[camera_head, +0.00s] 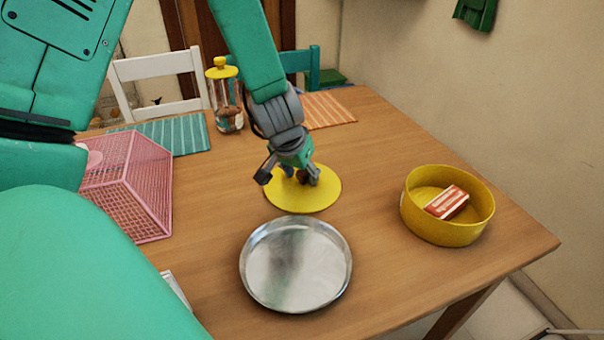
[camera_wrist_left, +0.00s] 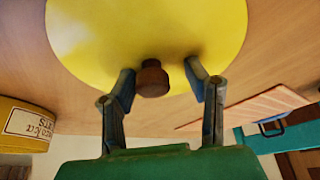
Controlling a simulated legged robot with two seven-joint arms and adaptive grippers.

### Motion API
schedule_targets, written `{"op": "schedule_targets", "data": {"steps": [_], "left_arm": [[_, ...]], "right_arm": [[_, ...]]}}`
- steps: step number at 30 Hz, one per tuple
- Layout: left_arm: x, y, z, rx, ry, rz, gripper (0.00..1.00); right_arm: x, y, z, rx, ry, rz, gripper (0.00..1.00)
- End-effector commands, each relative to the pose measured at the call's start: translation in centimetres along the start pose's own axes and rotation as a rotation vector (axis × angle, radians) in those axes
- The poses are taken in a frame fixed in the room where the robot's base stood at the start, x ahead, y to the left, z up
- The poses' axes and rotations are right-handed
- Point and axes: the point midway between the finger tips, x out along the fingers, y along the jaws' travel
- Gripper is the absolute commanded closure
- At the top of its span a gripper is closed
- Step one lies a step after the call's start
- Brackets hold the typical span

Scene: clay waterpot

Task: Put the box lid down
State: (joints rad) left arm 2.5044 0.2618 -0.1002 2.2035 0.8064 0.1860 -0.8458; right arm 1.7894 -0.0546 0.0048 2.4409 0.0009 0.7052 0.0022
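The box lid (camera_head: 318,198) is a flat yellow disc with a brown knob, and it appears to lie flat on the wooden table in the head view. The lid (camera_wrist_left: 150,30) fills the top of the left wrist view with its knob (camera_wrist_left: 152,78) sticking out. My left gripper (camera_head: 290,176) is right over the lid. In the left wrist view its fingers (camera_wrist_left: 160,84) stand apart on either side of the knob, with a gap visible on the right. The open round yellow box (camera_head: 440,232) holds a red and white packet (camera_head: 447,202). My right gripper is not in view.
A round metal tray (camera_head: 295,265) lies just in front of the lid. A pink mesh basket (camera_head: 130,185) is at the left. A glass jar with a yellow top (camera_head: 226,100) and striped mats (camera_head: 328,109) are at the back. The table between lid and box is clear.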

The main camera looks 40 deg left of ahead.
Motion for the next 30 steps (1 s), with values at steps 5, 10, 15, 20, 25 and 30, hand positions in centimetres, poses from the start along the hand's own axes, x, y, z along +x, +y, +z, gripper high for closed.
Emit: {"op": "schedule_targets", "data": {"steps": [5, 10, 15, 20, 25, 30], "left_arm": [[-0.1, 0.1, 0.0, 0.001, 0.0, -0.002, 0.57], [-0.7, 0.1, -0.2, 0.003, 0.002, -0.001, 0.57], [-3.7, 0.0, -0.3, 0.003, 0.003, -0.001, 0.57], [-7.4, 0.0, -0.3, 0.003, 0.003, -0.001, 0.57], [-10.4, 0.0, -0.3, 0.003, 0.003, -0.002, 0.57], [-12.0, 0.0, -0.2, 0.003, 0.001, -0.001, 0.57]], "right_arm": [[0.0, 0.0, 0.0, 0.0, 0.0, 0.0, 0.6], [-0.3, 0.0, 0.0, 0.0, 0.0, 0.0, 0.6], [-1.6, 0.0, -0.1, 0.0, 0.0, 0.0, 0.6], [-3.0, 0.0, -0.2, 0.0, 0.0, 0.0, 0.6], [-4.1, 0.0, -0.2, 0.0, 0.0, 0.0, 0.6], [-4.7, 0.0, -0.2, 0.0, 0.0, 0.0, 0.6]]}}
